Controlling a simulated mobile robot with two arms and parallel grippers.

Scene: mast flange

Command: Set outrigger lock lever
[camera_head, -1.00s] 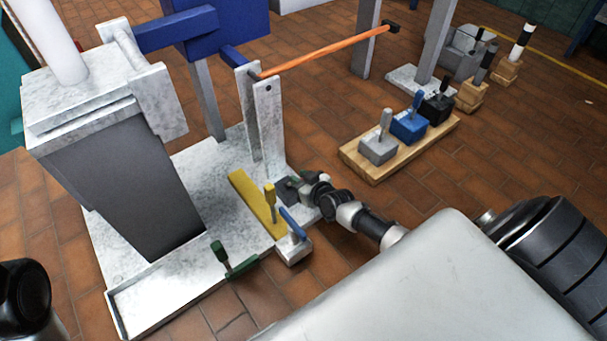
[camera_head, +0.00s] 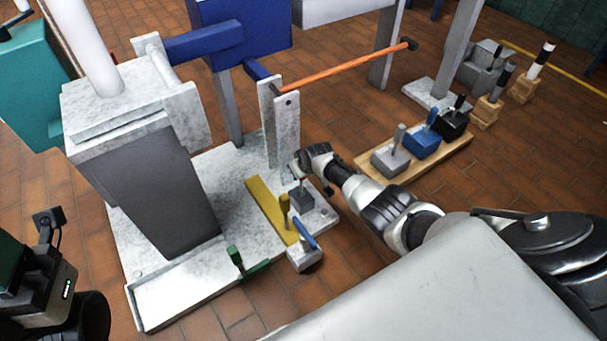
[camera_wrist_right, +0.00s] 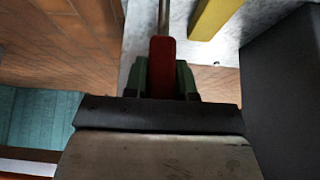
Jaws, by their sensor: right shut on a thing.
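My right gripper (camera_head: 298,170) is above the small dark grey block (camera_head: 301,199) on the speckled baseplate (camera_head: 170,284). In the right wrist view, its green jaws (camera_wrist_right: 162,78) are shut on a red handle (camera_wrist_right: 162,66) with a thin metal rod beyond it. In the head view, the handle is mostly hidden by the gripper.
A tall grey mast column (camera_head: 160,190) stands left of the levers. An upright bracket (camera_head: 288,130) rises close behind my right gripper, with an orange bar (camera_head: 345,68) above. A wooden board (camera_head: 430,160) with several lever blocks lies to the right.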

